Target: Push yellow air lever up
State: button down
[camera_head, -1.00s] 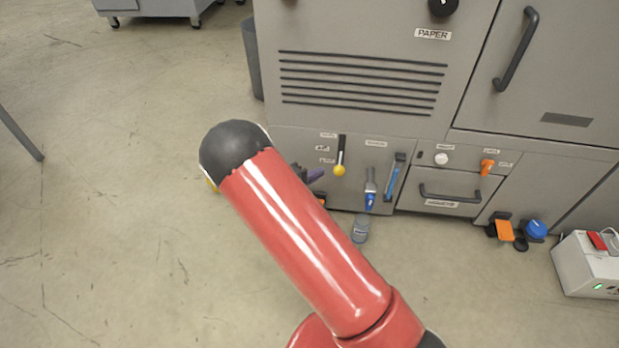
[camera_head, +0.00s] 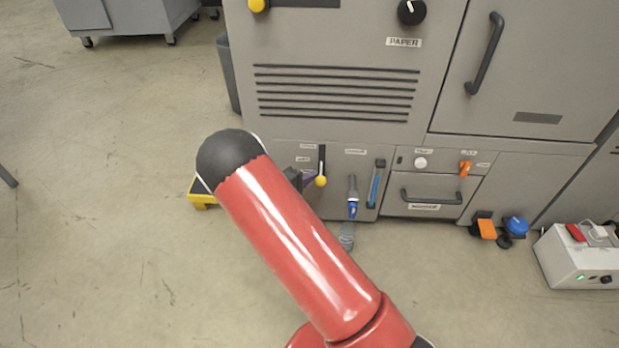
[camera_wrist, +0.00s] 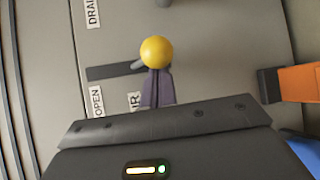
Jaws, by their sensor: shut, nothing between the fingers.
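The yellow air lever is a yellow ball knob (camera_head: 321,181) on a short dark handle, low on the front of the grey machine. It points down in the head view. In the wrist view its yellow ball (camera_wrist: 157,52) stands right at the fingertips of my gripper (camera_wrist: 157,90). The purple-grey fingers are shut and empty, with their tips touching or almost touching the ball; I cannot tell which. In the head view my gripper (camera_head: 308,180) is mostly hidden behind my red arm, just left of the knob.
A blue-handled valve (camera_head: 352,208) and a blue gauge strip (camera_head: 375,185) are right of the lever. A drawer handle (camera_head: 431,196) lies further right. In the wrist view an orange part (camera_wrist: 300,83) is at the right. A yellow stand (camera_head: 201,193) is on the floor.

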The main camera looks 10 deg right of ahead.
jog(key=shift+s+r+g+p, duration=0.15)
jog(key=shift+r+g+p, duration=0.15)
jog(key=shift+g+p, duration=0.1)
jog(key=shift+r+n+y, duration=0.1)
jog(key=shift+n+y, duration=0.2)
notch_tip(320, 180, up, 5)
jog(key=n+g+y+p, duration=0.1)
jog(key=g+p, duration=0.1)
jog(key=p, duration=0.2)
jog(key=n+g+y+p, duration=0.2)
jog(key=g+p, duration=0.1)
jog(key=p, duration=0.2)
jog(key=shift+s+g, duration=0.1)
jog(key=shift+g, duration=0.2)
jog(key=shift+r+p, duration=0.35)
jog(key=shift+r, duration=0.4)
jog(key=shift+r, duration=0.15)
